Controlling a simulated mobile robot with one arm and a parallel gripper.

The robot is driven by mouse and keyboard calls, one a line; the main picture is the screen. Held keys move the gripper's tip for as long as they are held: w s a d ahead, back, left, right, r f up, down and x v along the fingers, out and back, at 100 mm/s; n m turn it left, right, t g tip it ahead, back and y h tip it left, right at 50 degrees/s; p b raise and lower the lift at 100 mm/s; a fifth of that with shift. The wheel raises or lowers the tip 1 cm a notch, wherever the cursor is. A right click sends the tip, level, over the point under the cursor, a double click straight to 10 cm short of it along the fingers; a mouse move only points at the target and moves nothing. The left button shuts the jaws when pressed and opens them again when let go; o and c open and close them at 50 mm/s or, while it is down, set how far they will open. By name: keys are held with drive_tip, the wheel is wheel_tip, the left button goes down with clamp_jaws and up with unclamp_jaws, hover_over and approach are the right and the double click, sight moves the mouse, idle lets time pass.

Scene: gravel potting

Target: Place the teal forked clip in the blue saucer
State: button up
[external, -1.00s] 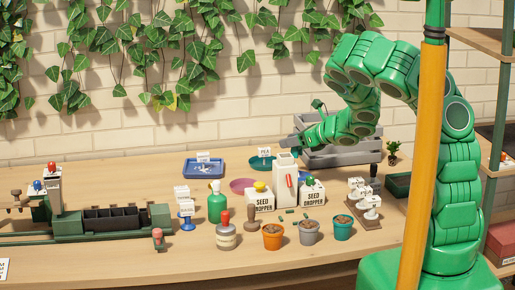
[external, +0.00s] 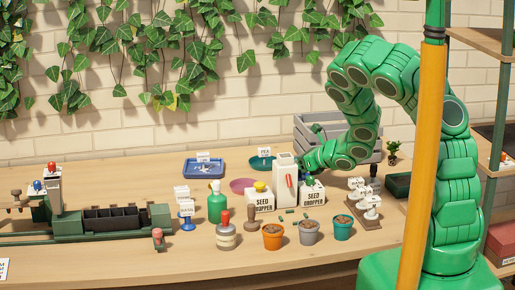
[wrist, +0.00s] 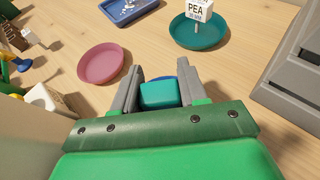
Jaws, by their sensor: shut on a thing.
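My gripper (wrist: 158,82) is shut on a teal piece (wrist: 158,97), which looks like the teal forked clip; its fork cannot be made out.
A pink saucer (wrist: 101,64) lies left of my gripper and a teal saucer (wrist: 200,32) with a PEA sign beyond it. A blue tray (external: 205,168) is farther back. The grey crate (wrist: 292,85) stands close right. The white dispenser (external: 285,172) and seed dropper boxes (external: 260,201) stand in front.

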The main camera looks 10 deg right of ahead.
drive_tip(key=shift+f, duration=0.4)
drive_tip(key=shift+f, duration=0.1)
drive_tip(key=o, duration=1)
drive_tip(key=shift+o, duration=0.2)
drive_tip(key=shift+v, duration=3.85)
